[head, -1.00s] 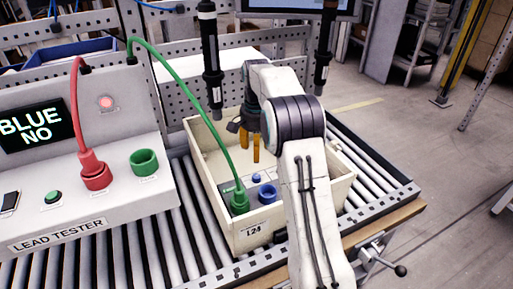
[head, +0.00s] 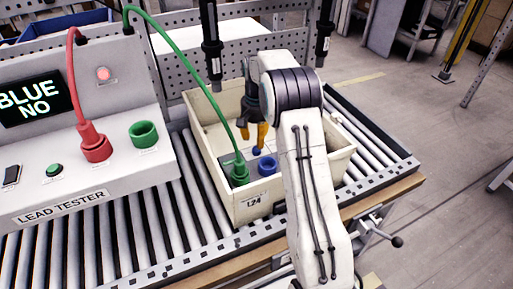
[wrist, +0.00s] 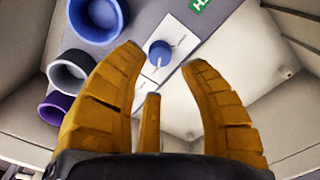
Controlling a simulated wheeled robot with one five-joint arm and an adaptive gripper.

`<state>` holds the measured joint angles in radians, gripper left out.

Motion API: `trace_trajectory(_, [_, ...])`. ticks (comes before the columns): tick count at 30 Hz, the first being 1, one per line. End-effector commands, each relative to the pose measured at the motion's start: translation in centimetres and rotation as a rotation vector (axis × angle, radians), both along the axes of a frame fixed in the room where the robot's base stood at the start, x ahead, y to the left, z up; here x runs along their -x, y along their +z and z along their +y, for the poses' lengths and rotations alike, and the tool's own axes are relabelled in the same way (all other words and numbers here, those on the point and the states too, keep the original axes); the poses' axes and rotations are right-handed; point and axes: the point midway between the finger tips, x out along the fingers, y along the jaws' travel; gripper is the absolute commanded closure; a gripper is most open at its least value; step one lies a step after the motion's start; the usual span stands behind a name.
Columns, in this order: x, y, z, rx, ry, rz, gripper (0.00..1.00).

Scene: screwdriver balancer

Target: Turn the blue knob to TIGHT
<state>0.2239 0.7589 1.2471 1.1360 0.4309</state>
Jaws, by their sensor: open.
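The small blue knob (head: 256,151) sits on the grey unit inside the cream crate (head: 250,207) marked L24. In the wrist view the knob (wrist: 160,54) is round, with a pale pointer mark, on a white plate. My gripper (head: 256,146) points down just above it with its orange fingers apart. In the wrist view the open fingertips (wrist: 160,60) appear on either side of the knob, with nothing between them gripped. I cannot tell whether they touch it.
A blue socket (head: 266,169) and a green plug (head: 239,172) with its cable are close to the knob. The wrist view also shows a purple socket (wrist: 55,108). The lead tester (head: 60,205) stands left, its screen (head: 30,110) reading BLUE NO. Two black tools (head: 211,50) hang above.

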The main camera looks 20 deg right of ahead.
Motion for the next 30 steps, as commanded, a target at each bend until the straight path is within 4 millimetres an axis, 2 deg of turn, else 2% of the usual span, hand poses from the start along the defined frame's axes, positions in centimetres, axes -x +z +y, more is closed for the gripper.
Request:
trace_trajectory(6, [0.1,-2.9,0.0,0.0,-0.002,0.002,0.61])
trace_trajectory(12, [0.0,-4.6,0.0,0.0,-0.003,0.002,0.61])
trace_trajectory(27, [0.0,-5.3,0.0,0.0,-0.003,0.0,0.6])
trace_trajectory(30, [0.0,-5.3,0.0,0.0,-0.003,0.0,0.69])
